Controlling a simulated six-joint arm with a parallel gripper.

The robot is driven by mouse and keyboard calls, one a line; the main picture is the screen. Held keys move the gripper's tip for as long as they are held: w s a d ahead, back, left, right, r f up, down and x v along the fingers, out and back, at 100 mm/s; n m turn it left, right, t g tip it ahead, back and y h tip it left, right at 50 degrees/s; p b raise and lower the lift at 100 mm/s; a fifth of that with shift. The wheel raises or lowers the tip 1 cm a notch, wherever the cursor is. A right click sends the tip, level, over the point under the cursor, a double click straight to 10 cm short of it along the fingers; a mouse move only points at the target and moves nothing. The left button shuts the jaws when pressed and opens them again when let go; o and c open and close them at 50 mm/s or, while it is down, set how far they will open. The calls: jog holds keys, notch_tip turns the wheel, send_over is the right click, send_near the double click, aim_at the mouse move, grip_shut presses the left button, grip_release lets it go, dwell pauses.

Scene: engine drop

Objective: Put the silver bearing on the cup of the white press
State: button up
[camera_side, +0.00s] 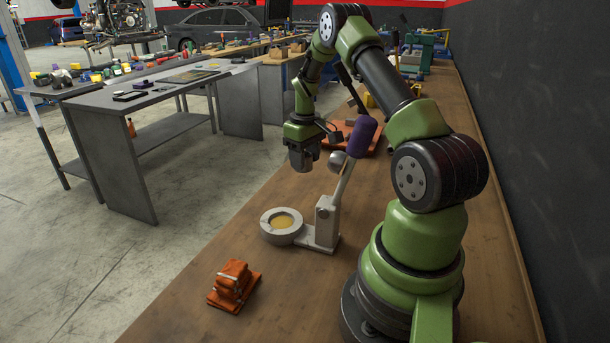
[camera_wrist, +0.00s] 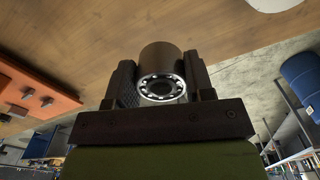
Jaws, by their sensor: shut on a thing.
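In the wrist view the silver bearing (camera_wrist: 162,85), a ring with balls showing, sits between the two fingers of my gripper (camera_wrist: 160,80). A brownish-grey cylinder shape shows just beyond it.
A folded stack of orange cloths (camera_side: 234,285) lies on the bench in front of the press. An orange tray (camera_side: 368,146) lies behind the press and also shows in the wrist view (camera_wrist: 35,95). Bare wooden bench surrounds the cup.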

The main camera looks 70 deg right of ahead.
jog(key=a+r, duration=0.3)
send_over(284, 224)
notch_tip(284, 224, down, 3)
jog(key=shift+a, duration=0.1)
jog(key=shift+f, duration=2.55)
jog(key=o, duration=1.1)
jog(key=shift+f, duration=0.1)
jog(key=shift+o, duration=0.2)
